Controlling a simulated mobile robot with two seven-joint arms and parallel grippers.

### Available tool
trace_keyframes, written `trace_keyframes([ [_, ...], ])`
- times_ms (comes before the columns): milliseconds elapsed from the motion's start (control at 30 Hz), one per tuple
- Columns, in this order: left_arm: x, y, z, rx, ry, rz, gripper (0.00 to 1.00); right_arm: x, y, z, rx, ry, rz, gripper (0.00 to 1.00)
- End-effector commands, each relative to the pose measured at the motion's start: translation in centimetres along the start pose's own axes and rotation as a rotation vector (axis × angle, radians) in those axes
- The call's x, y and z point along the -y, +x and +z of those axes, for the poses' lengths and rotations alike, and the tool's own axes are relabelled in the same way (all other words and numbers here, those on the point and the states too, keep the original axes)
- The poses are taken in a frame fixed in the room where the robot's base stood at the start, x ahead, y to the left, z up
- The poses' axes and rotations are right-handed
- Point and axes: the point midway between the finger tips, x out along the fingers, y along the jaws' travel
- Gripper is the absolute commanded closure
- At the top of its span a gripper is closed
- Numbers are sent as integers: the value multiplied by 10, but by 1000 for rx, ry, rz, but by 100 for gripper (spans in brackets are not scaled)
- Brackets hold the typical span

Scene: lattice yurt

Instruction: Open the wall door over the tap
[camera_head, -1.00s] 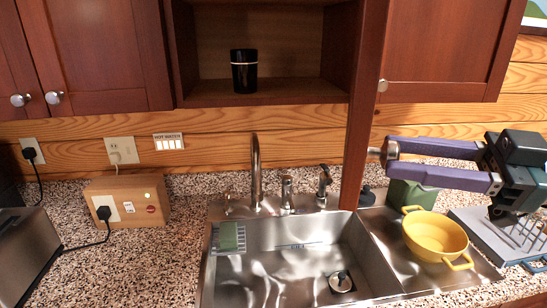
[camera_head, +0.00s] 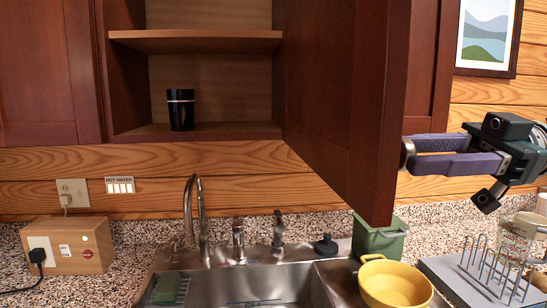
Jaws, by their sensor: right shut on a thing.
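The wall door (camera_head: 345,100) over the tap is dark red wood and stands swung out well away from its cabinet. The cabinet (camera_head: 215,132) is open to view, with a shelf and a black cup (camera_head: 181,110) inside. The tap (camera_head: 190,208) is a curved steel spout behind the sink, below the cabinet. My right gripper (camera_head: 408,153) comes in from the right and is shut at the outer face of the door, near its free edge. Its fingers hide most of the door's knob. My left gripper is not in view.
A yellow pot (camera_head: 394,284), a green canister (camera_head: 379,236) and a grey dish rack (camera_head: 482,275) stand below my right arm. A wooden socket box (camera_head: 70,246) is at left. A picture (camera_head: 487,34) hangs at upper right. The space before the open cabinet is clear.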

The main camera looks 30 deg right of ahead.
Motion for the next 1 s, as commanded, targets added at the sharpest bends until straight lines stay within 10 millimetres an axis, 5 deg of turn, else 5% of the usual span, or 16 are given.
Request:
trace_keyframes([
  [467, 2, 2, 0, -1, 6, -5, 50, 0, 0, 2, 3, 1, -4, 100],
  [500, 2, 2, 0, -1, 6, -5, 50, 0, 0, 2, 3, 1, -4, 56],
  [733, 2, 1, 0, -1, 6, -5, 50, 0, 0, 1, 1, 0, -4, 30],
  [1000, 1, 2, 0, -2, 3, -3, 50, -1, -1, 1, 0, -1, -4, 29],
])
